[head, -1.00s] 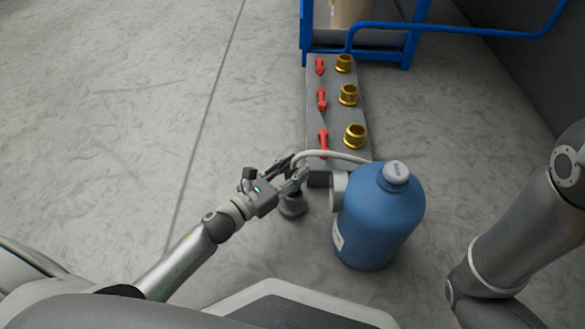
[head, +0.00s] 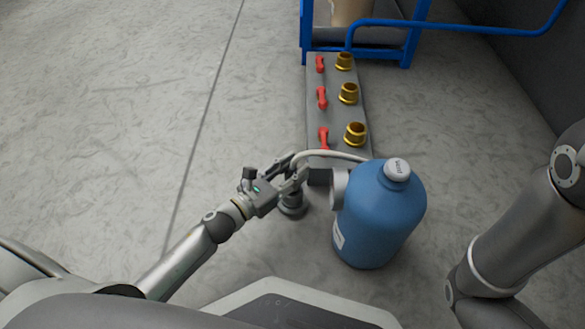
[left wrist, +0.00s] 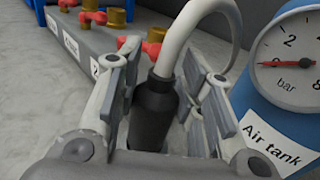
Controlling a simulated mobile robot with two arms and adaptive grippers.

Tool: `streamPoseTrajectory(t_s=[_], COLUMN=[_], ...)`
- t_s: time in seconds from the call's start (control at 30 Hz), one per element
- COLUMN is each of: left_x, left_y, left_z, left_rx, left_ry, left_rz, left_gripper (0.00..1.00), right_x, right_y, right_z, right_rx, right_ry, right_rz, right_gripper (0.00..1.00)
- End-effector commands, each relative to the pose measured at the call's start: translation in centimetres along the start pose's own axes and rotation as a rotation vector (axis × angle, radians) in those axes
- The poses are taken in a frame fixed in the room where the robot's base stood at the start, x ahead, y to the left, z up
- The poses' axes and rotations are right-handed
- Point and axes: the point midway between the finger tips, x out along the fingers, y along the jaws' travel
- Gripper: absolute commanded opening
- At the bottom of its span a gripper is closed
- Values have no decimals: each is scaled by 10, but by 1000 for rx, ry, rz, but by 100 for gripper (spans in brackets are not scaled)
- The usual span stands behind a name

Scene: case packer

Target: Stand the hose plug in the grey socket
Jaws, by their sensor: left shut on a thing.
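My left gripper (head: 291,173) is shut on the hose plug, which shows in the left wrist view as a dark cylinder (left wrist: 154,108) standing roughly upright between the fingers. A pale hose (head: 325,154) leaves the plug's top and arches right toward the blue air tank (head: 385,220). My right gripper is out of view; only my right arm shows.
The tank's pressure gauge (left wrist: 288,60) stands close right of the left gripper. A grey manifold (head: 337,110) with red levers and brass fittings (head: 348,94) lies just beyond it. A blue frame (head: 408,40) is at the back. The floor at left is clear.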

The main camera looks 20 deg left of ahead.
Motion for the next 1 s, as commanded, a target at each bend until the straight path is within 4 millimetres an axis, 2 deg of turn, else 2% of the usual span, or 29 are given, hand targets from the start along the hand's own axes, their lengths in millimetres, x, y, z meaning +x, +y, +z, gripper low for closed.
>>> streamPoseTrajectory(t_s=[0.07,0.1,0.27,0.67,0.83,1.0], left_x=[0,0,0,-4,-21,-50], left_y=[0,0,0,0,0,0], left_z=[1,1,1,-1,-1,-1], left_rx=[0,0,0,-1,-2,-3], left_ry=[-2,-2,-1,2,3,3], left_rz=[0,0,0,0,1,1], left_gripper=[0,39,59,60,60,60], right_x=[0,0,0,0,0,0], right_y=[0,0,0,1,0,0], right_z=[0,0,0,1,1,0], right_rx=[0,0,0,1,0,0], right_ry=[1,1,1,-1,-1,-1], right_rz=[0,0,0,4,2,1], right_gripper=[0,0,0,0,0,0])
